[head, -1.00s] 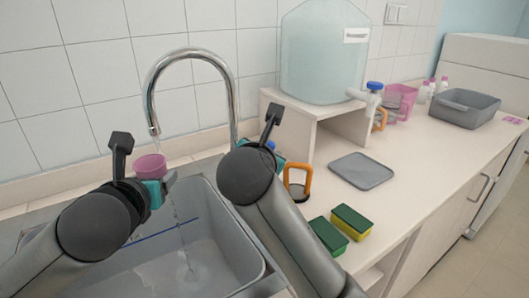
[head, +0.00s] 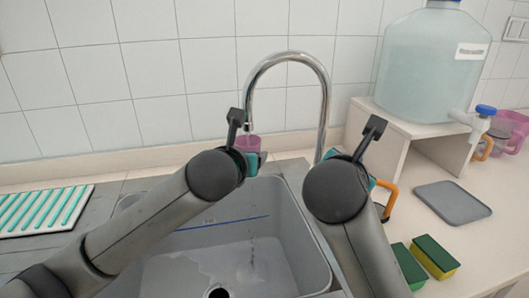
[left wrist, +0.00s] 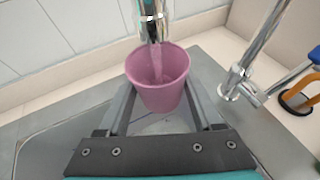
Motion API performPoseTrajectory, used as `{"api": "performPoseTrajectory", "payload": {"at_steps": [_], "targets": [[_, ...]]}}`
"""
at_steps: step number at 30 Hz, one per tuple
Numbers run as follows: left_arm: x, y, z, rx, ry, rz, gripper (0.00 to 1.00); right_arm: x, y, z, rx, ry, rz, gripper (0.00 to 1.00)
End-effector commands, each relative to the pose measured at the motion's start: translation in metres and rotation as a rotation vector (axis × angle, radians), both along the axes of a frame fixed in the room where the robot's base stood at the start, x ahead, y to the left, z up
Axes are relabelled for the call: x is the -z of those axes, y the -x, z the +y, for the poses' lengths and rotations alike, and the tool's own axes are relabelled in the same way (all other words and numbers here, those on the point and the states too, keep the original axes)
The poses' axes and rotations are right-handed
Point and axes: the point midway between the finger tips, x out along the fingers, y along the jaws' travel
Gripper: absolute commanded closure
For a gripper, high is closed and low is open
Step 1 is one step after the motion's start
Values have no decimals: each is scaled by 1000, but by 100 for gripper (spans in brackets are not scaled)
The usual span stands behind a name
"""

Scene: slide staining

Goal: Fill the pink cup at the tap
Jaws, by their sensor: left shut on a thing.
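The pink cup (head: 249,143) is under the mouth of the tap (head: 291,58), above the sink. In the left wrist view the cup (left wrist: 160,88) sits upright between the fingers, with the tap spout (left wrist: 153,22) right over its opening. A thin stream seems to fall from the spout into the cup. The water level inside is hard to make out. My left gripper (head: 247,160) is shut on the cup. My right gripper (head: 368,178) is mostly hidden behind its own arm, beside an orange handle (head: 389,201); its jaws do not show.
A striped rack (head: 42,212) lies at left. At right are a large water container (head: 428,65) on a stand, a grey tray (head: 453,202), and green-and-yellow sponges (head: 434,257).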

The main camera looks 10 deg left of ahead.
Motion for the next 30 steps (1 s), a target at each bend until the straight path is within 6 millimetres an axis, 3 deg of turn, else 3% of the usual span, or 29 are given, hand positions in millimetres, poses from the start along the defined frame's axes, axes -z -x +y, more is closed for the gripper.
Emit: {"api": "performPoseTrajectory", "payload": {"at_steps": [11,22,30], "targets": [[-1,-6,-1,1,0,-1,84,0,0,0,0,0,0,55],[0,56,4,2,-1,-1,84,0,0,0,0,0,0,55],[0,62,4,0,0,0,84,0,0,0,0,0,0,55]]}}
